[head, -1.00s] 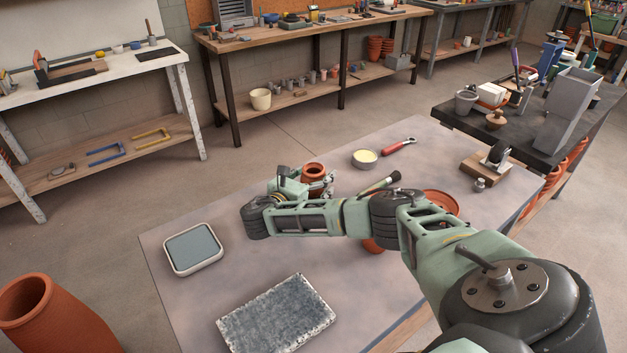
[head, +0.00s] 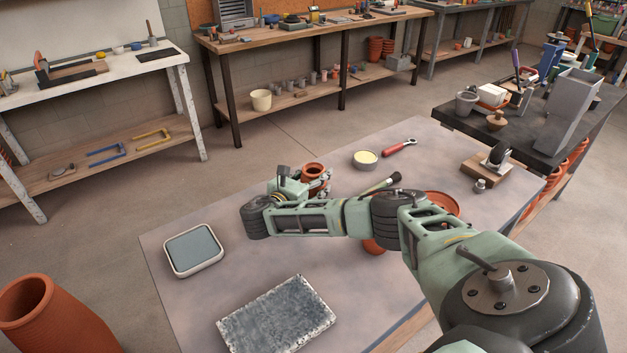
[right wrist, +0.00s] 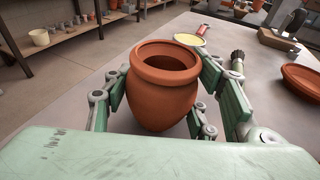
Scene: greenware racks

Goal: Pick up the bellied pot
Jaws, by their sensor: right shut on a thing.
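The bellied pot (right wrist: 162,98) is a rounded terracotta pot with a wide open mouth, upright between the fingers in the right wrist view. In the head view its rim and part of its body (head: 313,170) show behind my right wrist. My right gripper (head: 318,184) is shut on the pot, with fingers on both sides of its belly, as the right wrist view (right wrist: 165,104) shows. The pot's base is hidden, so I cannot tell whether it touches the table. My left gripper is not in view.
A framed grey pad (head: 193,249) and a speckled slab (head: 277,318) lie nearer. The table's left middle is clear.

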